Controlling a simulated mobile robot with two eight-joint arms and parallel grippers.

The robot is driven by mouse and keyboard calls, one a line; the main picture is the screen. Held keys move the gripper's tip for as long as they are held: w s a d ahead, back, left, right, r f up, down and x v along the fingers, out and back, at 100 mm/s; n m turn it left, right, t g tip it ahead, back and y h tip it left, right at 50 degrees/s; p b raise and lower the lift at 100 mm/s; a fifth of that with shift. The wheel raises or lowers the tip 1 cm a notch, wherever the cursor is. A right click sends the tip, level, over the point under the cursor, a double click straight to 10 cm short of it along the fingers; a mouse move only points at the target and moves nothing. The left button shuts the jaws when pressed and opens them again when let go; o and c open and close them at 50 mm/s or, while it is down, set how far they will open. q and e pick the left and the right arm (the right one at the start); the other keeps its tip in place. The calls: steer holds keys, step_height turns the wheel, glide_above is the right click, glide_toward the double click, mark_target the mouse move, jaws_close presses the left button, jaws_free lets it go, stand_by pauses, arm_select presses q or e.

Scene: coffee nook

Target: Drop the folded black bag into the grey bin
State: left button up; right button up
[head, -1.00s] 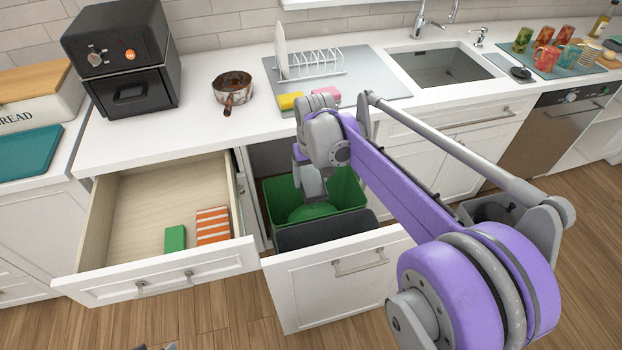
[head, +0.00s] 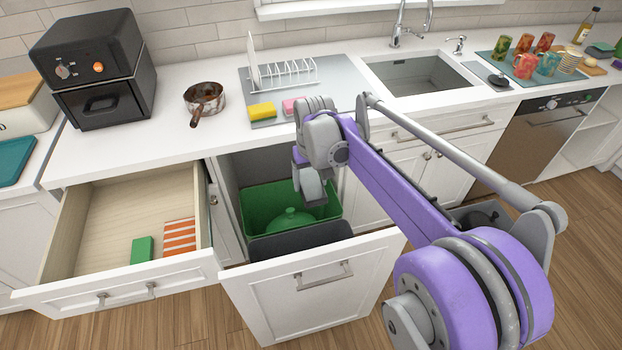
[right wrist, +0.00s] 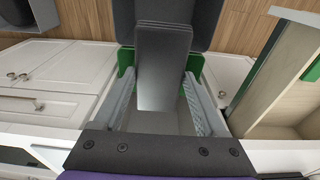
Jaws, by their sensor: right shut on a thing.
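The folded black bag (right wrist: 163,58) is a flat dark slab between my right gripper's fingers in the right wrist view. My right gripper (right wrist: 158,78) is shut on it; in the head view the gripper (head: 314,200) hangs over the right side of the green bin, and the bag is not clearly visible there. The dark grey bin (head: 300,241) sits in the pull-out cabinet, in front of the green bin. In the right wrist view it seems to be the dark shape beyond the bag (right wrist: 205,35). My left gripper is not in view.
The green bin (head: 250,205) holds a rounded green bag (head: 291,219). A grey container (head: 462,214) with something dark inside stands on the floor at right, partly behind my arm. An open drawer (head: 110,225) is at left. A saucepan (head: 204,98) stands on the counter.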

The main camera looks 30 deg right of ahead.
mark_target(311, 193)
step_height(311, 193, down, 5)
steer(key=b, duration=0.3)
steer(key=o, duration=1.3)
steer(key=r, duration=0.3)
steer(key=s+r, duration=0.1)
steer(key=r, duration=0.3)
steer(key=r+p, duration=0.1)
steer(key=r, duration=0.2)
steer(key=shift+s+a+r, duration=0.15)
steer(key=shift+s+r, duration=0.05)
steer(key=shift+r, duration=0.15)
steer(key=s+a+f+n+t+p, duration=0.1)
steer(key=s+a+f, duration=0.2)
steer(key=s, duration=0.3)
steer(key=s+a+f+n+t+p, duration=0.1)
steer(key=s+a+f, duration=0.2)
steer(key=s, duration=0.4)
steer(key=s+a+f+t+p, duration=0.2)
steer(key=s+a+f, duration=0.1)
steer(key=s, duration=0.3)
steer(key=shift+s+a+f+n, duration=0.35)
steer(key=shift+s+a+n, duration=0.05)
steer(key=shift+a, duration=0.1)
